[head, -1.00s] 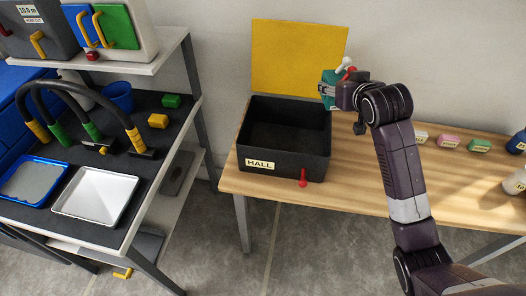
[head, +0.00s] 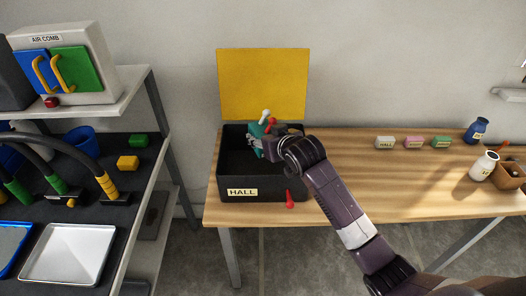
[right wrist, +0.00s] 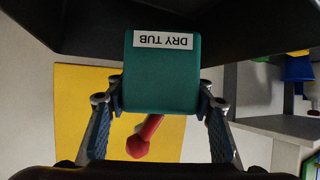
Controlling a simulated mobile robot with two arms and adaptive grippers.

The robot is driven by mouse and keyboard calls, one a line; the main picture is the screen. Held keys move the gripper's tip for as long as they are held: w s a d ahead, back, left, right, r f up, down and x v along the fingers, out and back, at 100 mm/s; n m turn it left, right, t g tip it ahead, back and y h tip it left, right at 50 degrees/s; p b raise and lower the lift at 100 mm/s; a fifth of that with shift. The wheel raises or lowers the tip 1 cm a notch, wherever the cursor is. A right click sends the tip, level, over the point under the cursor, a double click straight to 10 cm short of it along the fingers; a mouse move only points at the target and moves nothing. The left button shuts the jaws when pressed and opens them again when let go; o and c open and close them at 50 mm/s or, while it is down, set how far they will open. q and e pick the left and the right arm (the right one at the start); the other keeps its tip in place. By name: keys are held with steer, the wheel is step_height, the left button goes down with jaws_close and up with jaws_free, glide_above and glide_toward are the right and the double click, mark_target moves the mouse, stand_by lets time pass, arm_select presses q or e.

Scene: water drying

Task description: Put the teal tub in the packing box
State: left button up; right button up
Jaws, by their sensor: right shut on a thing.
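The teal tub (head: 255,143) is in my right gripper (head: 262,147), inside the outline of the packing box's opening. Its height relative to the rim is hard to tell. The right wrist view shows the tub (right wrist: 163,85), labelled DRY TUB, between the two fingers of my right gripper (right wrist: 160,95). A red piece and a white-tipped piece stick up beside the tub. The packing box (head: 235,180) is black, open at the top and labelled HALL. My gripper and forearm hide part of its inside. My left gripper is not in view.
A yellow panel (head: 262,85) stands upright behind the box. A red piece (head: 289,200) is at the box's front. Small labelled blocks (head: 413,142), a blue jar (head: 477,130) and a white jar (head: 484,166) stand right on the wooden table (head: 400,185). A shelf unit (head: 140,90) is left.

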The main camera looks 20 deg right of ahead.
step_height(320, 180, down, 3)
steer(key=shift+r, duration=0.1)
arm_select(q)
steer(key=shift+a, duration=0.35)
arm_select(e)
step_height(320, 180, down, 4)
steer(key=shift+r, duration=0.15)
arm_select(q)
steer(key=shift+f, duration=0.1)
arm_select(e)
steer(key=shift+f, duration=0.55)
steer(key=o, duration=1.3)
steer(key=shift+f, duration=0.15)
steer(key=shift+c, duration=0.2)
